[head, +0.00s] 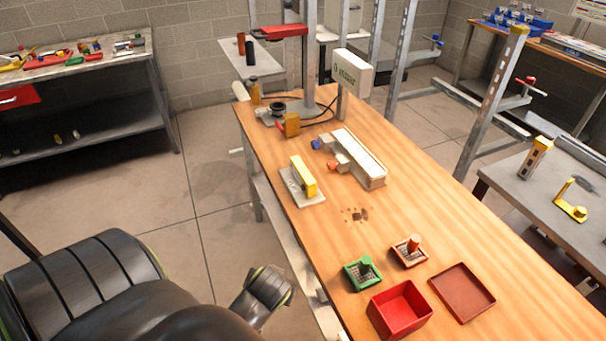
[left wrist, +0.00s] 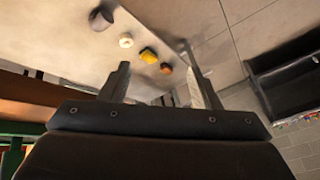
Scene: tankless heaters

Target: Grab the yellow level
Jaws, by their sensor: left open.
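I cannot make out the level in the left wrist view. My right gripper is in neither view.
A long white-topped block (head: 358,158) lies right of the level. A red bin (head: 399,309), a red tray (head: 463,292) and two small boxes stand at the near end. The left wrist view shows a pale surface with small items, including a yellow one (left wrist: 148,55).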

